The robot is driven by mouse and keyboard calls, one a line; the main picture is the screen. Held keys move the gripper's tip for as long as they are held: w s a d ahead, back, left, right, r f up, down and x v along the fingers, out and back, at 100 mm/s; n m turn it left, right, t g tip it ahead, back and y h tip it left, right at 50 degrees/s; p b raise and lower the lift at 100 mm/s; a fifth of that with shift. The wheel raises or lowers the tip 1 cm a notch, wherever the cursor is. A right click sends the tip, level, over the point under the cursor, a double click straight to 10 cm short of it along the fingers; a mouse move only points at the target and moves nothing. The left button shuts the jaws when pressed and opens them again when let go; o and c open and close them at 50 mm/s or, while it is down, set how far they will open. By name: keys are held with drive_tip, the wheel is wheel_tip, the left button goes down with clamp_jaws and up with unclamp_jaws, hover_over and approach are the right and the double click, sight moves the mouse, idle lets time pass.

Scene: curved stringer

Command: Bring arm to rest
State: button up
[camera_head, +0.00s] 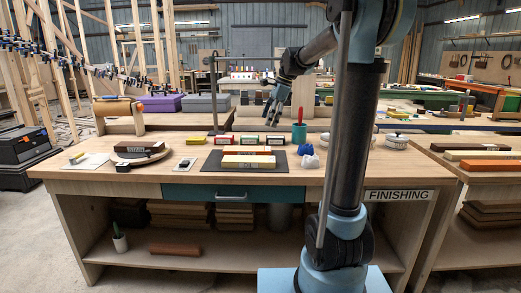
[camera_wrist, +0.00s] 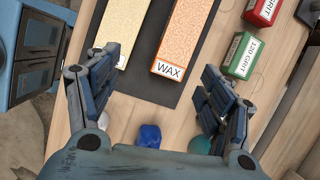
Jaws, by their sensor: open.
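My arm is raised over the right part of the wooden workbench (camera_head: 110,172), bent at the elbow. My gripper (camera_head: 272,113) hangs at its end above the back of the bench, pointing down. In the wrist view my gripper (camera_wrist: 160,95) has its two fingers spread wide apart with nothing between them. Below it lie an orange block marked WAX (camera_wrist: 184,38) and a pale yellow block (camera_wrist: 121,52) on a dark mat (camera_wrist: 152,92). A blue lump (camera_wrist: 149,136) shows near the palm.
Small grit boxes (camera_head: 275,140) stand in a row behind the mat. A green cup with tools (camera_head: 299,133) stands to their right, and a blue and white lump (camera_head: 309,158) lies before it. A round board with a block (camera_head: 140,150) sits at left. A drawer (camera_head: 232,193) is closed.

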drive_tip(key=s+d+f+n+h, duration=0.1)
drive_tip(key=s+d+f+n, duration=0.4)
drive_tip(key=s, duration=0.6)
drive_tip(key=s+d+f+n+t+h, duration=0.1)
drive_tip(key=s+d+f+n, duration=0.4)
drive_tip(key=s+f, duration=0.5)
drive_tip(key=s+d+f+n+h, duration=0.2)
drive_tip(key=s+d+f+n, duration=0.2)
drive_tip(key=s, duration=1)
wheel_tip(320, 180, down, 4)
drive_tip(key=n, duration=0.2)
drive_tip(key=shift+d+n+t, duration=0.3)
drive_tip(key=shift+d+t, duration=0.1)
drive_tip(key=shift+w+f, duration=0.15)
drive_tip(key=shift+w, duration=0.2)
